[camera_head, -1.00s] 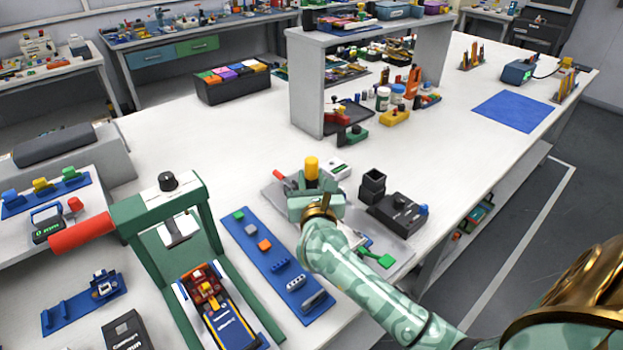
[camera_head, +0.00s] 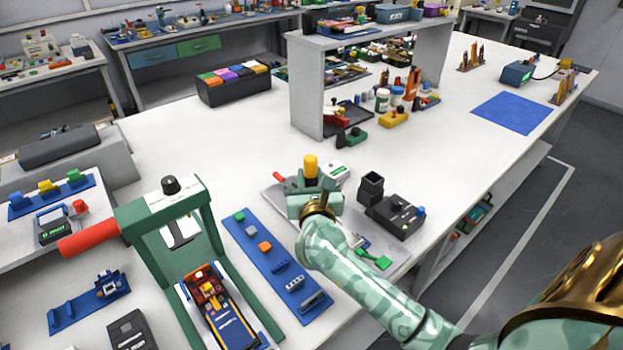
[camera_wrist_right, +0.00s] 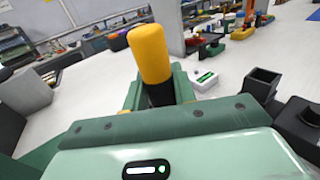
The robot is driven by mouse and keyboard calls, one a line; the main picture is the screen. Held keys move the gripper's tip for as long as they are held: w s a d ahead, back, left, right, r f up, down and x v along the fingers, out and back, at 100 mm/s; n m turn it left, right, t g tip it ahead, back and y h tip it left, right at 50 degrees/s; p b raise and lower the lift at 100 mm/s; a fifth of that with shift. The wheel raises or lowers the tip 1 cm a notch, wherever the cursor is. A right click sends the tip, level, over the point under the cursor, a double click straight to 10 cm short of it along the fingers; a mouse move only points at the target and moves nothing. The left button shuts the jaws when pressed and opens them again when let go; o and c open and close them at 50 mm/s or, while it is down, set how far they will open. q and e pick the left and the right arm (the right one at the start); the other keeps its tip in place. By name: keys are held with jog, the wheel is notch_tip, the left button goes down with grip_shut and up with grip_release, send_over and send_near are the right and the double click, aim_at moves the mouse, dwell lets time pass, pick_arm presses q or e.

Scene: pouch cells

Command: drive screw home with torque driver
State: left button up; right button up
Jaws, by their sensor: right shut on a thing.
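My right gripper (camera_head: 312,190) is shut on the torque driver (camera_head: 310,167), which has a yellow handle and a dark lower part. The driver stands about upright in the jaws, over a grey tray. Its yellow handle also shows in the right wrist view (camera_wrist_right: 150,53). The driver's tip and the screw are hidden behind the gripper and wrist. My left gripper is not in view.
A grey tray (camera_head: 272,195) lies under the gripper. A black device (camera_head: 400,216) with an open square holder (camera_head: 371,186) stands to its right. A blue strip (camera_head: 262,255) with small parts and a green press frame (camera_head: 133,225) stand to the left. A white box (camera_head: 335,171) is behind.

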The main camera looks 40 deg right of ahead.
aim_at(310, 157)
jog(key=shift+r+p, duration=2.3)
jog(key=shift+r, duration=0.6)
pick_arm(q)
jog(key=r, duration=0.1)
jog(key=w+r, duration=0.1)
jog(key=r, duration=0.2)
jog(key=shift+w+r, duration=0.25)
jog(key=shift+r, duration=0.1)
pick_arm(e)
jog(key=shift+f, duration=0.1)
